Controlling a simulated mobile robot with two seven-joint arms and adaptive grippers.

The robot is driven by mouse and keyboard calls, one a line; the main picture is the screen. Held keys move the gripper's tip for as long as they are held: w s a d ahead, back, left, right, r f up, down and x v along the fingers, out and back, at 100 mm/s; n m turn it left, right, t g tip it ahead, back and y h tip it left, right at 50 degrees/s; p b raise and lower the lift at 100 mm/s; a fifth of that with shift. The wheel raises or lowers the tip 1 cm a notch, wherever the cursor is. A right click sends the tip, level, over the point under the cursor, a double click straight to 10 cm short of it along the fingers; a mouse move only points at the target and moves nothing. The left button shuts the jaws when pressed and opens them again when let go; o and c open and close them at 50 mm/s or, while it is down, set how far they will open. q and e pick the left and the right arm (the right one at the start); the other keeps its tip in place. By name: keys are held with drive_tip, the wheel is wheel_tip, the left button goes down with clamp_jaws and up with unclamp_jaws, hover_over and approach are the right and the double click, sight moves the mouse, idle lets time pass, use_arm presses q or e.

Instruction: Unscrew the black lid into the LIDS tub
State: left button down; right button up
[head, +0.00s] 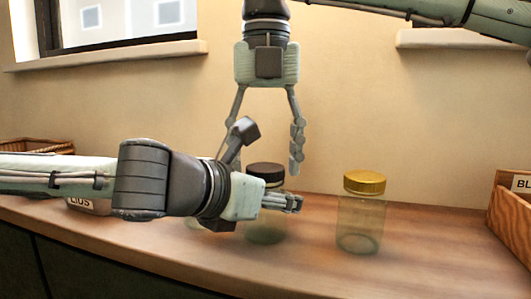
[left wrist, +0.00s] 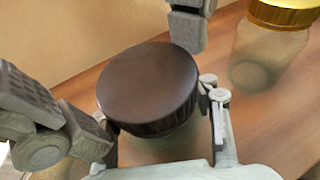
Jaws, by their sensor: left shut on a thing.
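The clear jar with the black lid (head: 265,171) stands upright on the wooden counter. The jar body (head: 264,235) shows below my left gripper (head: 284,202), which is shut on it under the lid. In the left wrist view the black lid (left wrist: 148,85) fills the middle and looks seated on its jar. My right gripper (head: 268,148) points down from above, open, its fingers spread above and around the lid without visibly closing on it. The LIDS tub (head: 80,206) is at the left, mostly hidden behind my left arm.
A clear jar with a yellow lid (head: 361,222) stands to the right; its yellow lid also shows in the left wrist view (left wrist: 284,14). A wooden crate labelled "BL..." (head: 512,215) is at the right edge. A wicker basket (head: 35,147) is at the far left. Counter between yellow-lidded jar and crate is clear.

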drive_tip(key=c, duration=0.9)
drive_tip(key=n, duration=0.3)
drive_tip(key=shift+c, duration=0.3)
drive_tip(key=n, duration=0.3)
drive_tip(key=shift+n, duration=0.3)
drive_tip(key=o, duration=1.3)
